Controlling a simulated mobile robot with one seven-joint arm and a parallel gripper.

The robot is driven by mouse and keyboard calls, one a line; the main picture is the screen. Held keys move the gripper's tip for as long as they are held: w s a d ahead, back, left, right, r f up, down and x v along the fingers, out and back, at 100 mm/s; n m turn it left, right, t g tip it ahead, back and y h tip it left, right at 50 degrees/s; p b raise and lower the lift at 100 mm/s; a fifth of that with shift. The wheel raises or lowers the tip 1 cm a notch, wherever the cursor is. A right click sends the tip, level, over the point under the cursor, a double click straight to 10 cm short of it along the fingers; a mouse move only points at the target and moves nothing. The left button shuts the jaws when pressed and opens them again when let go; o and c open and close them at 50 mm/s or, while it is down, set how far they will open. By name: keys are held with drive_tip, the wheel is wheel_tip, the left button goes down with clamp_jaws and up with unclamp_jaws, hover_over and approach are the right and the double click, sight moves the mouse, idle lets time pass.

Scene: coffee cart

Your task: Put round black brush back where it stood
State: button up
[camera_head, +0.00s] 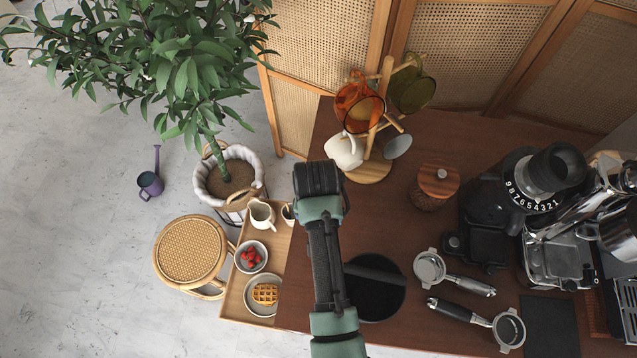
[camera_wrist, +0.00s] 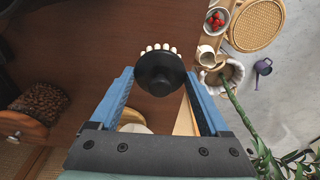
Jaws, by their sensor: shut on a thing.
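The round black brush (camera_wrist: 160,74) is between the blue fingers of my gripper (camera_wrist: 159,80) in the wrist view. Its black round body faces the camera and its pale bristles show at the far edge. My gripper is shut on it. In the head view the end of my arm is over the left part of the brown counter (camera_head: 420,190), in front of the mug tree. The fingers and brush are hidden there beneath my wrist. I cannot tell the brush's height above the counter.
A mug tree (camera_head: 370,172) with a white mug (camera_head: 343,151) and coloured glass cups stands close behind my gripper. A wooden-lidded jar (camera_head: 438,181), grinder (camera_head: 488,215) and portafilters (camera_head: 430,268) are to the right. A round black knock box (camera_head: 384,300) sits beside my arm.

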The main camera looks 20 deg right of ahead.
drive_tip(key=shift+f, duration=2.65)
drive_tip(key=shift+w, duration=0.1)
drive_tip(key=shift+f, duration=0.2)
drive_tip(key=o, duration=1.3)
drive_tip(key=shift+r, duration=0.15)
